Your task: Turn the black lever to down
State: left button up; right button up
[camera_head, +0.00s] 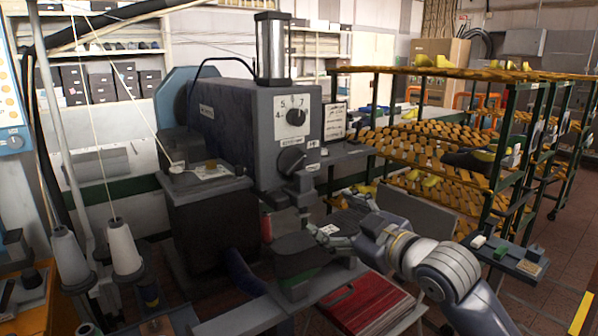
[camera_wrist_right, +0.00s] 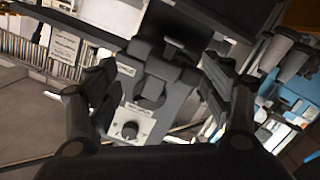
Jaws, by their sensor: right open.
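The black lever (camera_head: 291,160) is a dark rotary handle on the front of the grey machine (camera_head: 235,125), below a white plate with a numbered dial (camera_head: 296,117). Its exact angle is hard to read. In the right wrist view the lever (camera_wrist_right: 151,92) shows between my fingers, with the dial (camera_wrist_right: 130,130) beneath it in that tilted picture. My right gripper (camera_head: 338,222) is open and empty, lower than the lever and to its right, apart from it in the head view. Its two dark fingers (camera_wrist_right: 155,78) stand wide apart in the wrist view. My left gripper is not seen.
A metal cylinder (camera_head: 272,48) tops the machine. A rack of shoe lasts (camera_head: 440,72) stands on the right. Machine parts jut out below the lever.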

jog(key=n+y, duration=0.2)
send_near(296, 164)
jog(key=s, duration=0.2)
jog(key=shift+t, duration=0.3)
jog(key=x, duration=0.3)
jog(key=p+x, duration=0.1)
jog(key=x, duration=0.2)
jog(key=p+x, duration=0.1)
jog(key=x, duration=0.2)
jog(key=shift+w+d, duration=0.15)
jog(key=shift+w, duration=0.45)
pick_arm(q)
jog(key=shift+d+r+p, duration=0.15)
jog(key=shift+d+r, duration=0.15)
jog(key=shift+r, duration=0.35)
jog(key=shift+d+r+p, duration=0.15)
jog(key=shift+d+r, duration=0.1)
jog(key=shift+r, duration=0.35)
pick_arm(e)
jog(key=shift+w+a+f, duration=0.15)
jog(key=shift+w+a, duration=0.1)
jog(key=shift+w, duration=0.15)
jog(key=c, duration=1.1)
